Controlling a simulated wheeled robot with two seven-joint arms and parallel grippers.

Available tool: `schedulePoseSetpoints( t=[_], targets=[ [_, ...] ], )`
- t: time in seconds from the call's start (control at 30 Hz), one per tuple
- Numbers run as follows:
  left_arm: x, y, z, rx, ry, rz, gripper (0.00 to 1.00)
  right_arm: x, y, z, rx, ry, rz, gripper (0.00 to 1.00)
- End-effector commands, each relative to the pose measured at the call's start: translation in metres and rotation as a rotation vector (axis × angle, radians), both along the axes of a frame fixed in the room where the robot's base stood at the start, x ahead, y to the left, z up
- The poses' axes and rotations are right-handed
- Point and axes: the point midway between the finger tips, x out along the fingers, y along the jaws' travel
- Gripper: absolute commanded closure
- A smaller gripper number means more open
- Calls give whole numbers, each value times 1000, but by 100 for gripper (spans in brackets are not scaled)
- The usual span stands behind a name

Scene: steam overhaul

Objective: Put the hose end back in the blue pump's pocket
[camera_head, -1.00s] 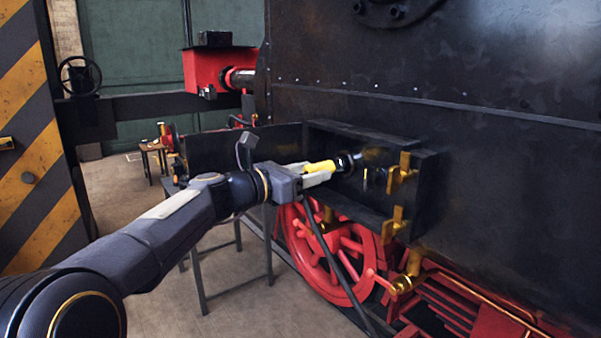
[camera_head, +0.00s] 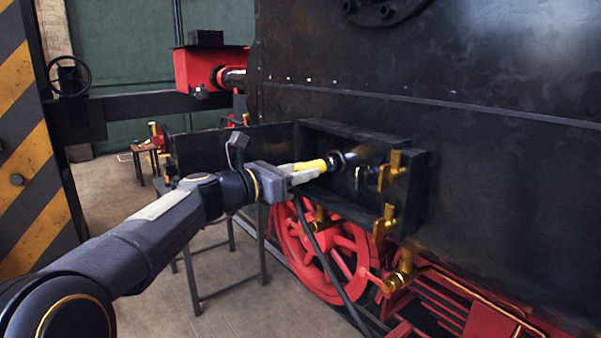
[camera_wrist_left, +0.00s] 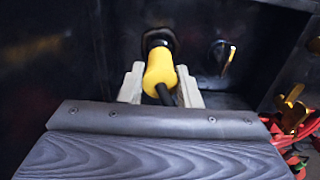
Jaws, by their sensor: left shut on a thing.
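The hose end (camera_head: 312,166) is a yellow piece with a black front part, and it also shows in the left wrist view (camera_wrist_left: 159,72). My left gripper (camera_head: 305,172) is shut on its yellow part, one pale finger on either side in the left wrist view (camera_wrist_left: 160,84). The black front meets a dark round fitting (camera_head: 336,161) on the back wall of an open box; whether it is seated in it I cannot tell. A black hose (camera_head: 322,258) hangs down from the gripper. No blue pump shows, and my right gripper is out of view.
The open black box (camera_head: 421,192) on the locomotive's side has brass catches (camera_head: 393,165) at its right. Red wheels (camera_head: 303,262) and rods lie below. A grey-legged stand (camera_head: 264,245) is behind my arm. Floor at lower left is clear.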

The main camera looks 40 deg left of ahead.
Motion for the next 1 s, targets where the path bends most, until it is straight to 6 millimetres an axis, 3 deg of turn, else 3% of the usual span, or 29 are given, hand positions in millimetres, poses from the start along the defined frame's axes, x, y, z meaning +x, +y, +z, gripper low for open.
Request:
schedulePoseSetpoints(
  t=[0.6,1.0],
  targets=[
    [-41,12,0,1,0,1,97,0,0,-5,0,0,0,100],
    [-45,13,0,0,0,1,97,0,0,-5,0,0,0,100]
  ],
)
